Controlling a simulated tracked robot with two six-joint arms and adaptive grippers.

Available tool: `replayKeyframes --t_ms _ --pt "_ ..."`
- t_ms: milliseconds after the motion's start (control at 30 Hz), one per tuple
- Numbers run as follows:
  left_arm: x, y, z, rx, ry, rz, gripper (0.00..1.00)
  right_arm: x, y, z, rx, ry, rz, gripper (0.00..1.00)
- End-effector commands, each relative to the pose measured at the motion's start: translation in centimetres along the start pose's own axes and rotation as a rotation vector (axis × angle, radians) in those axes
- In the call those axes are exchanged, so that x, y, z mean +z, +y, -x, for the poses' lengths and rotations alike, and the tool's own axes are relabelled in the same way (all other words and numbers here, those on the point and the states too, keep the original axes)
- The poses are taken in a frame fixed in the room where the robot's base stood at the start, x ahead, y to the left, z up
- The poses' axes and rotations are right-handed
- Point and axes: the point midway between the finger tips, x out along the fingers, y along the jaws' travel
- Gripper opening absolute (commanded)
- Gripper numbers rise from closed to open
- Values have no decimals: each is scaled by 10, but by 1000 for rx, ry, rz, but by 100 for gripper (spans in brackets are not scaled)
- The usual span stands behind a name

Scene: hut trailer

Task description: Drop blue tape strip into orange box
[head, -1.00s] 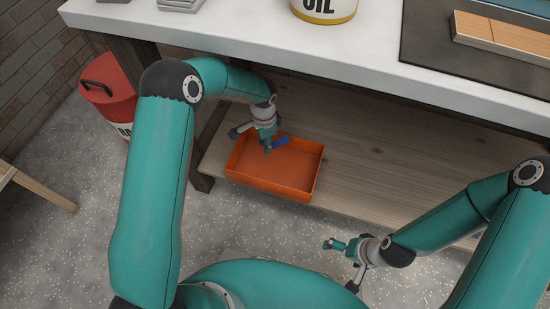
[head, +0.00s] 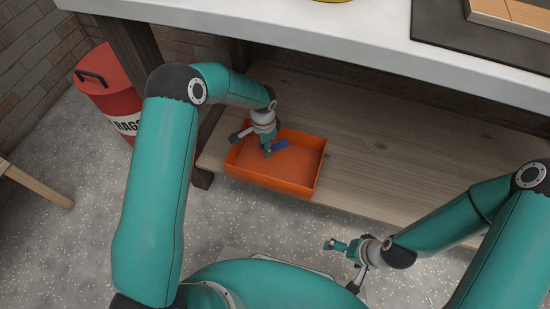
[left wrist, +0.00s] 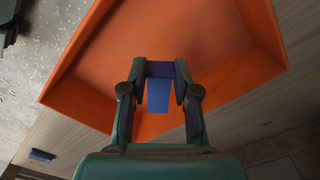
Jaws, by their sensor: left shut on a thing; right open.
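The orange box (head: 255,181) is an open, shallow tray on the wooden lower shelf under the bench. My left gripper (head: 267,150) is over the box, toward its back left. It is shut on the blue tape strip (head: 281,145), which sticks out to the right of the fingers in the head view. In the left wrist view, the strip (left wrist: 158,97) hangs between the two fingertips (left wrist: 160,69), with the orange box (left wrist: 90,60) behind it. I cannot tell how high the strip is above the box floor. My right gripper (head: 333,245) is open and empty, low in front of the shelf.
The white bench top (head: 300,40) overhangs the shelf (head: 400,145). A red rag bin (head: 108,92) stands at the left. A small dark blue piece (left wrist: 41,155) lies outside the box in the left wrist view. The shelf right of the box is clear.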

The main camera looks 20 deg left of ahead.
Motion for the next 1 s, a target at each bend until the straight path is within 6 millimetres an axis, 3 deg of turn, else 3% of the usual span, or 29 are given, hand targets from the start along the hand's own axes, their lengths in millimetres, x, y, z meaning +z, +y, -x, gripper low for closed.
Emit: replayKeyframes --t_ms 33,200,567,1000 --pt "0 0 0 0 0 0 35 0 0 0 0 0 0 100" --pt "0 0 0 0 0 0 59 0 0 0 0 0 0 100" --pt "0 0 4 0 0 1 59 0 0 1 0 0 0 100" --pt "0 -1 65 -1 1 1 59 0 0 0 0 0 0 100"
